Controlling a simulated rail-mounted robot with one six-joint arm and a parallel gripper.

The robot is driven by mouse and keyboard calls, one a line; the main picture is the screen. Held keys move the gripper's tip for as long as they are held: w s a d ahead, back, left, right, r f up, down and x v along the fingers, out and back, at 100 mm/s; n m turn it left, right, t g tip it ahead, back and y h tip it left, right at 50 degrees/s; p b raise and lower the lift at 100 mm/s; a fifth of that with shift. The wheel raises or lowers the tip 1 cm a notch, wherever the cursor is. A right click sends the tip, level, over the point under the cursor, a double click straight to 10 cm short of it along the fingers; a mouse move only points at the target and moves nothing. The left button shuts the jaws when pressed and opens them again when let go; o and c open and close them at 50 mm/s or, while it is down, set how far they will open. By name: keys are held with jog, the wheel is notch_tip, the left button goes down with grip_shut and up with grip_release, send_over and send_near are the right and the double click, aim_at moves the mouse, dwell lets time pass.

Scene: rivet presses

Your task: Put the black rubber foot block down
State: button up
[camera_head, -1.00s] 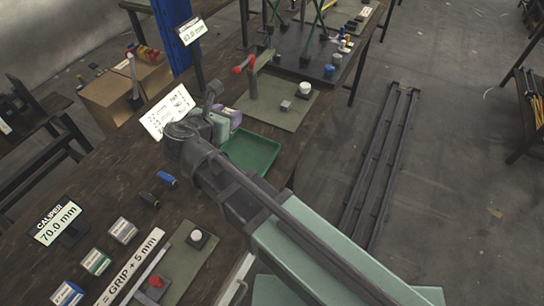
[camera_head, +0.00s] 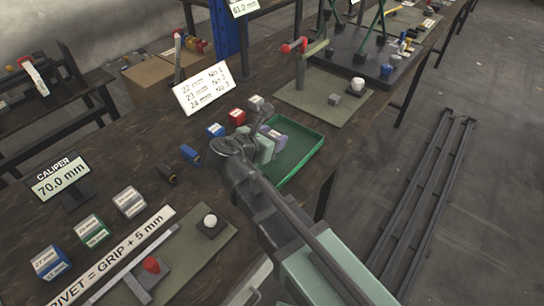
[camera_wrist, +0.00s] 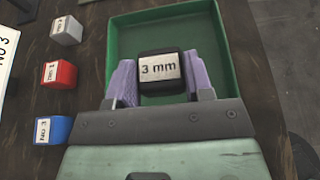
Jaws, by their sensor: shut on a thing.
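The black rubber foot block (camera_wrist: 159,67), with a white "3 mm" label, is between the purple-padded fingers of my gripper (camera_wrist: 158,78) in the wrist view. My gripper is shut on it. The block is over the green tray (camera_wrist: 205,25), near its lower end in that view; I cannot tell whether it touches the tray floor. In the head view, my gripper (camera_head: 268,139) is at the left side of the green tray (camera_head: 312,150), and the block is not clearly visible there.
Grey (camera_wrist: 66,30), red (camera_wrist: 59,74) and blue (camera_wrist: 53,129) labelled blocks stand left of the tray in the wrist view. A white sign (camera_head: 203,88) stands behind them. A press on a grey-green mat (camera_head: 325,100) is beyond the tray. The tray floor ahead of the block looks empty.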

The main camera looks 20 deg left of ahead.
notch_tip(320, 180, down, 4)
jog(key=b, duration=0.3)
jog(key=shift+f, duration=0.15)
jog(key=shift+r, duration=0.25)
jog(key=shift+f, duration=0.2)
jog(key=o, duration=0.9)
jog(key=shift+r, duration=0.1)
